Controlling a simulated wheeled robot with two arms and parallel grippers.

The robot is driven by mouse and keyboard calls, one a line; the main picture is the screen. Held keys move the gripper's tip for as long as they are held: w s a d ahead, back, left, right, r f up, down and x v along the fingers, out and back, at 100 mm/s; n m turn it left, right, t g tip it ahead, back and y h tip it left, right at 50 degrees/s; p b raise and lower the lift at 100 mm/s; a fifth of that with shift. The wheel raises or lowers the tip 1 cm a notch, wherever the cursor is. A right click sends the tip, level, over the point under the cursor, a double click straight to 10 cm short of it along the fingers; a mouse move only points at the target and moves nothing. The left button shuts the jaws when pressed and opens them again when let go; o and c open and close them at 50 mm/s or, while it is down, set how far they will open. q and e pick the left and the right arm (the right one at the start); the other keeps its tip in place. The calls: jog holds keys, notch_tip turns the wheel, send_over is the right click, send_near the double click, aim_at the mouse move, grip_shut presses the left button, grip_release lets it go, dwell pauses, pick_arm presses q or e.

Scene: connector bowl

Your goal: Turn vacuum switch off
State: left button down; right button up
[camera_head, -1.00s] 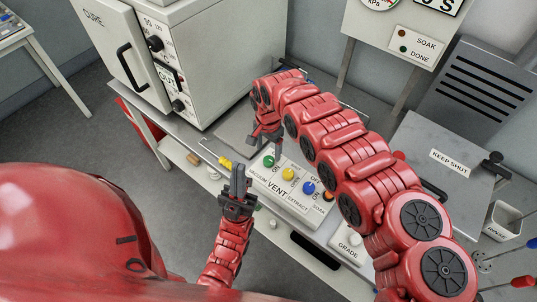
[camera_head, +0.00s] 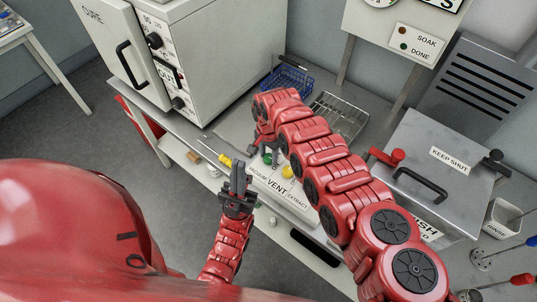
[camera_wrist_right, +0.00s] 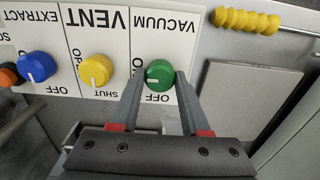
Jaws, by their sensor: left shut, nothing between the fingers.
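The green VACUUM knob (camera_wrist_right: 158,75) is on the white VENT panel (camera_wrist_right: 112,28), which appears upside down in the right wrist view. Its white mark points left, away from the OFF label below it. My right gripper (camera_wrist_right: 160,86) has one finger on each side of this knob, close to it; I cannot tell whether both press on it. In the head view the green knob (camera_head: 267,157) is partly hidden by my right gripper (camera_head: 259,150). My left gripper (camera_head: 238,179) is shut and empty, in front of the panel's left end.
A yellow knob (camera_wrist_right: 95,69) and a blue EXTRACT knob (camera_wrist_right: 38,66) sit in a row beside the green one. A yellow-handled tool (camera_wrist_right: 245,21) lies near the panel. A CURE oven (camera_head: 200,60), a blue basket (camera_head: 288,80) and a wire rack (camera_head: 340,112) stand behind.

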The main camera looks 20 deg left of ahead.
grip_shut()
